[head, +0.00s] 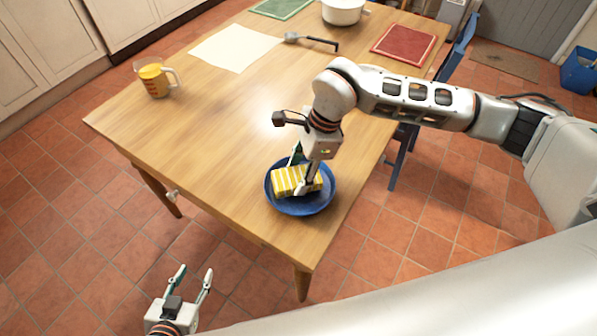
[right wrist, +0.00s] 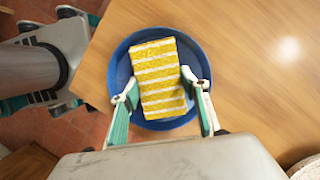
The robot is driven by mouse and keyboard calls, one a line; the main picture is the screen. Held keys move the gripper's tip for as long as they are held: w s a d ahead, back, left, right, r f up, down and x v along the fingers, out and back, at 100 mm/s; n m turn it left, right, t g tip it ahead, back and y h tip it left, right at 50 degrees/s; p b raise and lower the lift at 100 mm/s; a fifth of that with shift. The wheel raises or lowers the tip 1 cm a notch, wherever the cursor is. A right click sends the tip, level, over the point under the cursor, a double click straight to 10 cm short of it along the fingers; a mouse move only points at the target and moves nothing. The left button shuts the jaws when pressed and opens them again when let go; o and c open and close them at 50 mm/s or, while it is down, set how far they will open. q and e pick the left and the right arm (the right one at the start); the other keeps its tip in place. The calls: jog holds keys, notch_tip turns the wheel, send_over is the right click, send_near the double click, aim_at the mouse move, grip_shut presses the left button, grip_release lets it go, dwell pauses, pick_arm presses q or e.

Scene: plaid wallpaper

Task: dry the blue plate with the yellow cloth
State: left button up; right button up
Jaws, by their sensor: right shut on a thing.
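The blue plate (head: 303,207) lies on the wooden table near its front right edge. The yellow cloth (head: 290,181), with white stripes and a block-like folded shape, is over the plate. My right gripper (head: 304,176) is shut on the cloth from above. In the right wrist view, the fingers (right wrist: 158,92) hold the cloth (right wrist: 158,70) from both sides, and the plate's rim (right wrist: 120,70) shows around it. I cannot tell how firmly the cloth touches the plate. My left gripper (head: 190,279) is open and empty, below and in front of the table's edge.
A blue chair (head: 462,50) stands at the right. The table's middle is clear.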

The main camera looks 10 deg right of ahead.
jog(key=shift+f, duration=0.4)
dwell(0.4)
